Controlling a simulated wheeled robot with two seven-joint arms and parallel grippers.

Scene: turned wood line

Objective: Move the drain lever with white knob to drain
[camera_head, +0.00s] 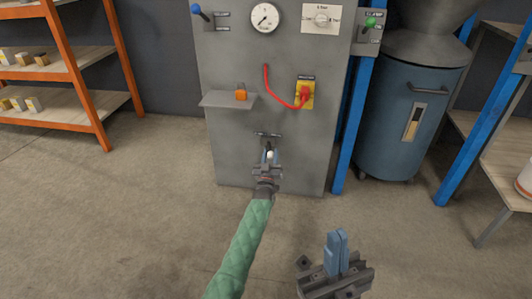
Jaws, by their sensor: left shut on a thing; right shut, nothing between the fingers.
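The drain lever's white knob (270,154) shows low on the front of the grey cabinet, below a small dark label plate (267,134). My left gripper (268,157) reaches the knob from below and is shut on it. The gripper hides most of the lever shaft, so I cannot tell the lever's exact position. The label is too small to read. My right gripper (338,238) is shut and empty, in front of the cabinet at the lower right, apart from the lever.
The grey cabinet (232,160) also carries a blue-knobbed lever (197,9), a green-knobbed lever (370,21), a gauge (265,17), a red-handled yellow switch (305,92) and a small shelf (218,99) with an orange block (241,92). A blue drum (390,120) stands right.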

